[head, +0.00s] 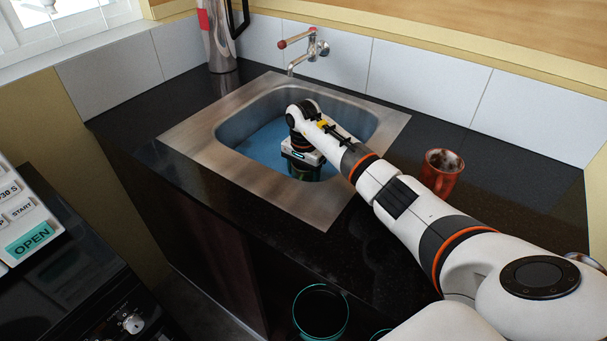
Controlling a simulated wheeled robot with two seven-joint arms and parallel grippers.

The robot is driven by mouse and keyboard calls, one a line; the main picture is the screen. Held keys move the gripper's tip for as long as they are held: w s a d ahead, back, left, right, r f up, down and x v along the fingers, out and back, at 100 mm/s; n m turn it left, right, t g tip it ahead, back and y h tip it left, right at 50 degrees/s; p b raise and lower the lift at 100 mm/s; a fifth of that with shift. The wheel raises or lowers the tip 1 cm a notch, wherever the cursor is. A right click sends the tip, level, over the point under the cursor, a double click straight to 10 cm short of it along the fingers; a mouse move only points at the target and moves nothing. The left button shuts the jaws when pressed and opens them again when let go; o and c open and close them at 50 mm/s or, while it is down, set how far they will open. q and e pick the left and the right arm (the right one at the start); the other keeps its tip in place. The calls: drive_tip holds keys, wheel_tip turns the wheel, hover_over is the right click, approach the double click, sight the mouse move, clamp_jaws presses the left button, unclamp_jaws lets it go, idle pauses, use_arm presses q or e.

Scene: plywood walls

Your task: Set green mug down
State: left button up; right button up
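My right arm reaches from the lower right into the metal sink (182,142). My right gripper (303,158) points down inside the basin. A dark green object, which looks like the green mug (304,171), shows just below the gripper, low in the basin over the blue water or bottom. The gripper body covers its upper part. The fingers are hidden, so I cannot tell whether they grip it or whether it touches the bottom. My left gripper is not in view.
A red mug (441,173) stands on the black counter right of the sink, close to my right arm. The faucet (308,50) is behind the basin. A steel flask (217,38) stands at the back left. A teal-rimmed round container (320,312) is below the counter front.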

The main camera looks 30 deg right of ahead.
drive_tip(key=o, duration=1.2)
drive_tip(key=shift+f, duration=0.1)
drive_tip(key=shift+r, duration=0.35)
wheel_tip(320, 180, up, 12)
drive_tip(key=shift+f+b, duration=0.15)
drive_tip(key=shift+b, duration=0.4)
